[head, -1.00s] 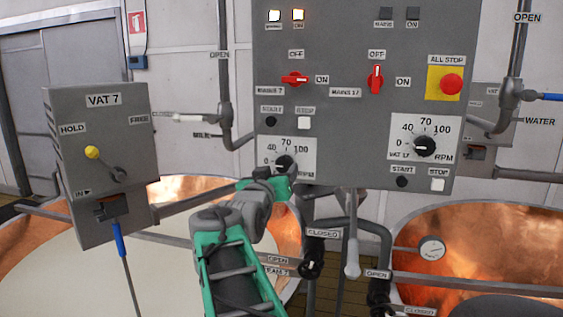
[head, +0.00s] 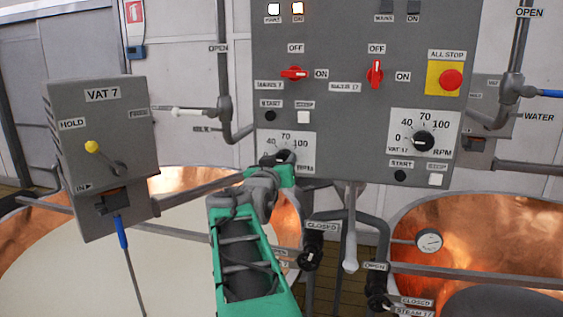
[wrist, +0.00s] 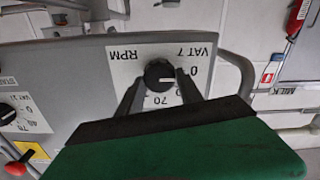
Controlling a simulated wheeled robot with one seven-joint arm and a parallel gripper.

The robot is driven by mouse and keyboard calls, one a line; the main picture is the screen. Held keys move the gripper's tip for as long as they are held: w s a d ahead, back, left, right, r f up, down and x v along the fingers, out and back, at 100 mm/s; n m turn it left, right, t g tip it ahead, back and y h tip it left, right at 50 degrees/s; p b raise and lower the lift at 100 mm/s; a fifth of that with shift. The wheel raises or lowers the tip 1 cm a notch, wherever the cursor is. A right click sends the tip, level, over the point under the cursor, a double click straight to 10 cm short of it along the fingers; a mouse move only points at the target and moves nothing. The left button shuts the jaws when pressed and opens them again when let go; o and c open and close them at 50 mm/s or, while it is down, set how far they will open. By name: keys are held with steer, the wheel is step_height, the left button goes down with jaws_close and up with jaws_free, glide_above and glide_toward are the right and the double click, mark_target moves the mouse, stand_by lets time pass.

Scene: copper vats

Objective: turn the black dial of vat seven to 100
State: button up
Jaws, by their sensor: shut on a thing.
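The black dial of vat 7 (head: 285,156) sits on a white scale plate (head: 301,141) at the lower left of the grey panel. My gripper reaches up to it from below, and my green hand hides the plate's lower part in the head view. In the wrist view, turned upside down, the black dial (wrist: 159,75) stands between the two grey fingers of my gripper (wrist: 158,84), which are shut on it. A small white mark on the dial seems to point toward the 0 side; 100 is hidden there.
The panel's right dial (head: 423,141), red switches and ALL STOP button (head: 451,79) are clear of my arm. The VAT 7 box (head: 103,150) stands left, above a copper vat (head: 285,215).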

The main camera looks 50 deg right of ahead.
steer(key=shift+d, duration=0.1)
steer(key=c, duration=0.5)
steer(key=shift+c, duration=0.2)
